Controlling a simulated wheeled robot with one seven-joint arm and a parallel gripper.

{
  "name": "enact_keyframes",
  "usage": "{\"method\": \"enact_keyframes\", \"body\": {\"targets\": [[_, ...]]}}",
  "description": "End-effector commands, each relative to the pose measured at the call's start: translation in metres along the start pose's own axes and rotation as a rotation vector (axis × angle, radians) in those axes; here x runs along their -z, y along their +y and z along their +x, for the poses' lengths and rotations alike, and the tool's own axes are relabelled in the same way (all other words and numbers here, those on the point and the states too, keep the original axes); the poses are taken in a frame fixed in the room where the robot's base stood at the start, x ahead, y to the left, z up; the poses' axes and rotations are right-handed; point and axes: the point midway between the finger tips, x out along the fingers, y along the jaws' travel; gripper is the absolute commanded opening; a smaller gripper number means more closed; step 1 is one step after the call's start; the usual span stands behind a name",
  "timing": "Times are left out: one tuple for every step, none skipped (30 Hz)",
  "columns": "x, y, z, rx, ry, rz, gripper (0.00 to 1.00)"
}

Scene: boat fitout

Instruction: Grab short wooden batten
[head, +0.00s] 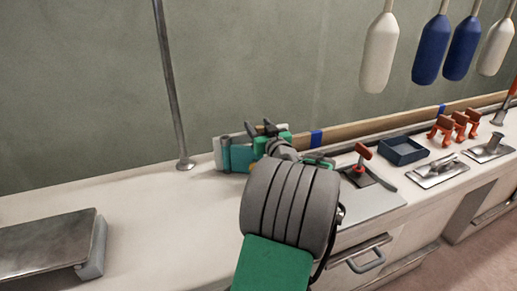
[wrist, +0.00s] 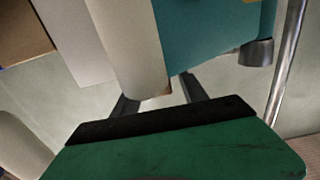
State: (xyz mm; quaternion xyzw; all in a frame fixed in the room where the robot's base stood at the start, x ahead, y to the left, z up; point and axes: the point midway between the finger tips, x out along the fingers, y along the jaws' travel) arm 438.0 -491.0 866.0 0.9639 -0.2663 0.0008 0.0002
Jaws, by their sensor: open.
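A wooden batten (head: 365,128) with blue bands lies along the back of the counter against the wall. I cannot tell whether it is one length or several, or which is the short one. A brown wooden face (wrist: 22,32) shows at the upper left of the wrist view. My gripper (head: 262,130) is at the back of the counter, near the batten's left end, partly hidden by my arm. In the wrist view its dark fingers (wrist: 160,98) are apart. A pale rounded piece (wrist: 128,45) reaches down toward the gap between them; contact is unclear.
A teal object (head: 238,157) stands beside my gripper and shows large in the wrist view (wrist: 205,35). A metal pole (head: 172,90) rises to the left. A blue tray (head: 402,151), orange clamps (head: 440,130) and a red-handled tool (head: 362,160) lie right. The counter's left middle is clear.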

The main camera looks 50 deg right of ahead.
Motion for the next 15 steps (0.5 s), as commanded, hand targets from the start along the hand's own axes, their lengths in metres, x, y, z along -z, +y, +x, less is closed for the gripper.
{"method": "enact_keyframes", "body": {"targets": [[-0.0009,-0.0016,0.0089,0.004,0.0,-0.001,0.51],[-0.0008,-0.0012,0.0124,0.003,-0.001,0.0,0.51],[-0.0004,-0.001,0.0159,0.002,0.0,0.0,0.51],[-0.0001,-0.0012,0.0174,0.002,0.0,-0.001,0.51],[0.0001,-0.0014,0.0182,0.002,0.0,-0.001,0.51],[0.0002,-0.0014,0.0183,0.002,0.0,0.0,0.51],[0.0002,-0.0015,0.0182,0.002,0.0,0.0,0.51],[0.0002,-0.0015,0.0181,0.002,0.0,0.0,0.51],[0.0002,-0.0017,0.018,0.002,-0.001,0.0,0.51],[0.0001,-0.0018,0.018,0.002,-0.001,0.0,0.5],[0.0001,-0.0018,0.018,0.002,-0.001,0.0,0.48],[0.0,-0.002,0.018,0.003,-0.001,0.0,0.44],[0.0,-0.0021,0.018,0.003,-0.001,0.0,0.42],[-0.0001,-0.0021,0.018,0.003,-0.001,0.0,0.39],[-0.0001,-0.0022,0.018,0.003,-0.001,0.0,0.36]]}}
